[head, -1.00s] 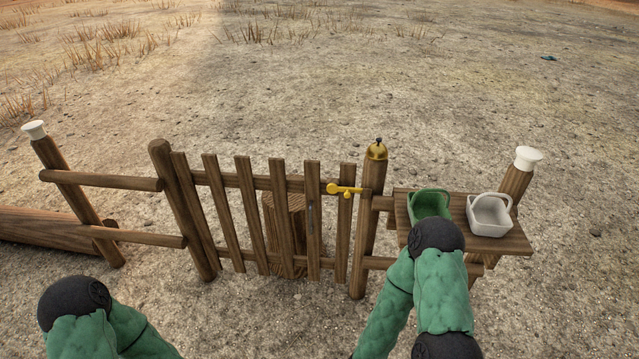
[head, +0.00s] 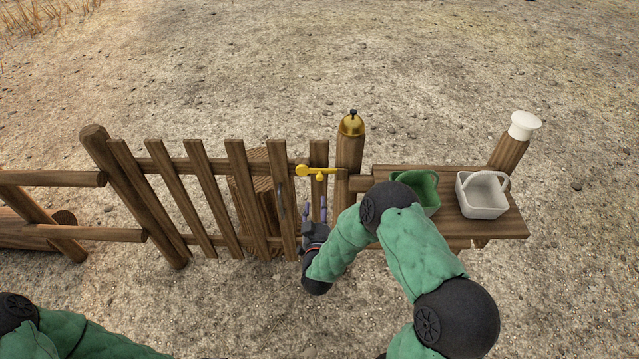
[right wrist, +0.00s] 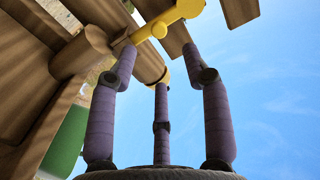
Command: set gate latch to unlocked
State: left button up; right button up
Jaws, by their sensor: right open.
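The yellow gate latch (head: 318,170) lies roughly level across the top of the wooden gate (head: 240,195), reaching to the post on its right. A small knob hangs below its bar. My right gripper (head: 314,205) is just below the latch, in front of the gate slats, fingers pointing up. In the right wrist view, its purple fingers (right wrist: 160,75) are spread and empty, and the latch (right wrist: 165,25) shows beyond the fingertips. I cannot tell whether a fingertip touches it. My left gripper is out of view; only part of the left arm shows at the lower left.
A brass bell (head: 352,124) sits on the gate post (head: 349,150). Right of it, a wooden shelf (head: 400,172) holds a green basket (head: 428,188), partly hidden by my right arm, and a white basket (head: 483,195). A stump (head: 255,170) stands behind the gate.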

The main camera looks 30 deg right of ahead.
aim_at(320, 179)
jog(key=shift+h, duration=0.3)
jog(key=b+x, duration=0.1)
jog(key=x, duration=0.2)
jog(key=b+x, duration=0.1)
jog(key=x, duration=0.3)
jog(key=b+x, duration=0.1)
jog(key=x, duration=0.2)
jog(key=shift+w+d+r, duration=0.3)
jog(key=shift+r, duration=0.1)
